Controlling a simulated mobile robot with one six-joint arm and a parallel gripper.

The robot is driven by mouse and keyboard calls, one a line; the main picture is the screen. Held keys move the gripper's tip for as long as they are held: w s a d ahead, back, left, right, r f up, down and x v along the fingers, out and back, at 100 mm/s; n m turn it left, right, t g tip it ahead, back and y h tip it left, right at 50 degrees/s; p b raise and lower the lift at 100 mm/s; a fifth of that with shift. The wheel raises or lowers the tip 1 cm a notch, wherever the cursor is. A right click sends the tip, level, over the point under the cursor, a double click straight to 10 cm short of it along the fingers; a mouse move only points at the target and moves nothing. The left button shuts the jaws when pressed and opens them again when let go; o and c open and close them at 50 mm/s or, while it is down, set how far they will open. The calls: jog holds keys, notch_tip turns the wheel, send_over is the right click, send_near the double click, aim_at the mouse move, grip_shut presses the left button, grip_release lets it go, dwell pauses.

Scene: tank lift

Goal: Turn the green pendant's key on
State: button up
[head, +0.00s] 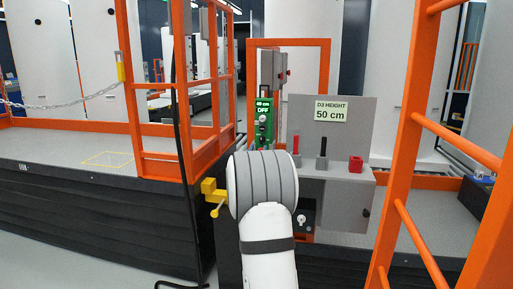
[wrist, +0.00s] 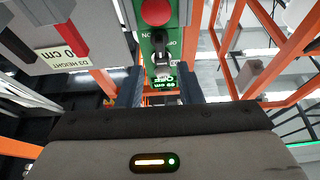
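The green pendant (head: 264,122) hangs upright beyond my arm in the head view. Its small display reads OFF; the height figure above it is too small to be sure of. In the wrist view the pendant (wrist: 153,38) appears upside down, with a red round button (wrist: 156,11) and a dark grey key (wrist: 162,66) above the lit display. My gripper (wrist: 159,90) is open, its two dark fingers apart, with the key in line with the gap between them. I cannot tell whether the fingers reach the key. The head view hides my gripper behind my white arm.
A grey panel (head: 355,138) marked "D3 HEIGHT 50 cm" stands right of the pendant, with red and black levers at its front. Orange rails (head: 419,130) rise at the right and left. A yellow fitting (head: 212,193) shows left of my arm.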

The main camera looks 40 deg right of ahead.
aim_at(261, 139)
jog(key=shift+x, duration=2.75)
jog(key=shift+c, duration=0.4)
grip_shut()
